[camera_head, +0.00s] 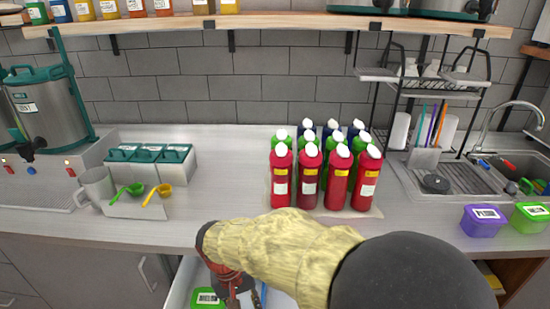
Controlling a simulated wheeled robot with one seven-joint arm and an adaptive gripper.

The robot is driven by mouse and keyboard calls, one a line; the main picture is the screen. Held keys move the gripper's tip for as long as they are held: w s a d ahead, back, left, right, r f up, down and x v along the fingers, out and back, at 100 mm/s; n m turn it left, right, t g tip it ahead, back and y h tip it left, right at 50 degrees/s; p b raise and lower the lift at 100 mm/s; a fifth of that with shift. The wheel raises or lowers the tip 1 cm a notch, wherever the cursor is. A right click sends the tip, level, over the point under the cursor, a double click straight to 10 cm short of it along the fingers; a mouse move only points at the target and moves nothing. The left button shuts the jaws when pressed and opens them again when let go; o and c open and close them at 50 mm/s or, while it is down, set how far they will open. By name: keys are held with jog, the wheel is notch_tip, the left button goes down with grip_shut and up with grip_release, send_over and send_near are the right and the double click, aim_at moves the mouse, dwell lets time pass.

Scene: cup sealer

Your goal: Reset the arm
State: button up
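My arm (290,247), in a yellowish sleeve with a dark rounded joint, reaches from the bottom right to the left in front of the counter. Its wrist bends down at the counter's front edge. My gripper (238,292) is a dark, reddish shape pointing down over an open drawer (180,287) below the counter. It is small and partly cut off by the bottom edge of the picture. I cannot tell whether its fingers are open or shut, or whether they touch anything.
A green-lidded container (208,298) and a blue item (263,294) lie in the drawer. Several red bottles (308,180) stand on the counter behind my arm. Scoops (157,194) and a metal pitcher (97,184) are left. A purple tub (482,221) and sink (510,175) are right.

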jog(key=s+d+r+m+t+y, duration=0.1)
jog(key=s+d+r+t, duration=0.2)
jog(key=d+r, duration=0.6)
jog(key=s+d+r+m+t+y, duration=0.1)
jog(key=s+d+r, duration=0.7)
jog(key=d, duration=0.9)
jog(key=shift+d+r+m+t, duration=0.2)
jog(key=shift+r+m+t, duration=0.3)
jog(key=shift+r+t, duration=0.45)
jog(key=shift+f, duration=0.1)
